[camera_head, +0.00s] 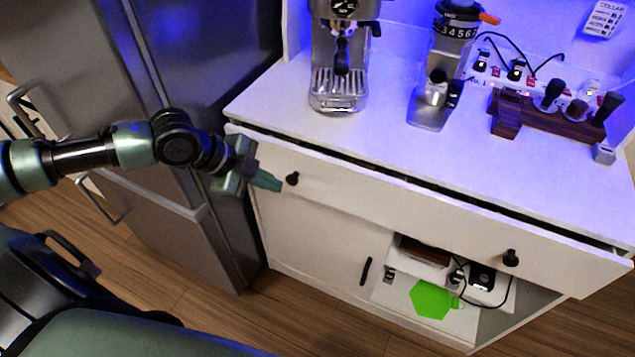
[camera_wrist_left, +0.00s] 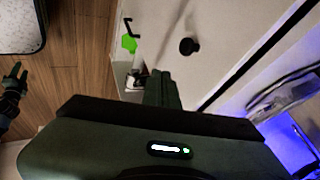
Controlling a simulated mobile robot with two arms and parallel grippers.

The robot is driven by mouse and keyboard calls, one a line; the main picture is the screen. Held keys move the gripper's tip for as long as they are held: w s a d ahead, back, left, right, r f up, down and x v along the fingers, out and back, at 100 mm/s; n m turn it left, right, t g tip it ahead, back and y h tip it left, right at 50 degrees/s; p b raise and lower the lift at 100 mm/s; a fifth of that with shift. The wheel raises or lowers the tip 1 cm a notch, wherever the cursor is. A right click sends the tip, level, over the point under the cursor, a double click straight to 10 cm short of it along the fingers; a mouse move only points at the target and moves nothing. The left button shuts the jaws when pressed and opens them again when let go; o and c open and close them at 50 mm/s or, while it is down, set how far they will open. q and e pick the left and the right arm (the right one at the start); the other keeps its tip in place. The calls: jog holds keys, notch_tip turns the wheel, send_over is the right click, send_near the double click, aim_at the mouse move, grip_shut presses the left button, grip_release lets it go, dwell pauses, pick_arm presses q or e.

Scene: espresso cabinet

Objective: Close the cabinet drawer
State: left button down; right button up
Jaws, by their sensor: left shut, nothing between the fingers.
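The white cabinet drawer (camera_head: 400,207) is slightly open. A dark gap runs between its front and the countertop, wider toward the right end. It has a black left knob (camera_head: 292,179) and a black right knob (camera_head: 511,258). My left gripper (camera_head: 277,185) is shut and empty at the drawer front, just left of the left knob. Whether it touches the front is unclear. In the left wrist view its closed fingers (camera_wrist_left: 162,88) point toward the drawer front (camera_wrist_left: 215,35), with a knob beside them. My right gripper (camera_wrist_left: 13,78) shows small at the left edge there; its jaws are unclear.
On the countertop (camera_head: 395,125) stand an espresso machine (camera_head: 340,60), a grinder (camera_head: 440,70) and a wooden tool stand (camera_head: 540,115). Below the drawer are a cupboard door (camera_head: 320,225) and an open shelf with a green hexagon (camera_head: 432,299). A steel fridge (camera_head: 140,80) stands left.

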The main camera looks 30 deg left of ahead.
aim_at(309, 177)
pick_arm(q)
jog(key=w+d+f, duration=0.1)
jog(key=w+f, duration=0.1)
jog(key=w+d+f, duration=0.1)
jog(key=w+f, duration=0.2)
jog(key=w+d+f, duration=0.1)
jog(key=w+f, duration=0.1)
jog(key=shift+w+d+f+p, duration=0.2)
jog(key=shift+w+p, duration=0.05)
jog(key=shift+p, duration=0.15)
jog(key=shift+w, duration=0.4)
pick_arm(e)
jog(key=shift+s+a+r, duration=0.2)
jog(key=shift+a+r, duration=0.1)
jog(key=shift+r, duration=0.1)
pick_arm(q)
jog(key=shift+w, duration=1.2)
jog(key=shift+w+f, duration=0.1)
jog(key=shift+w, duration=0.1)
pick_arm(e)
jog(key=shift+w, duration=0.15)
pick_arm(q)
jog(key=shift+s, duration=0.1)
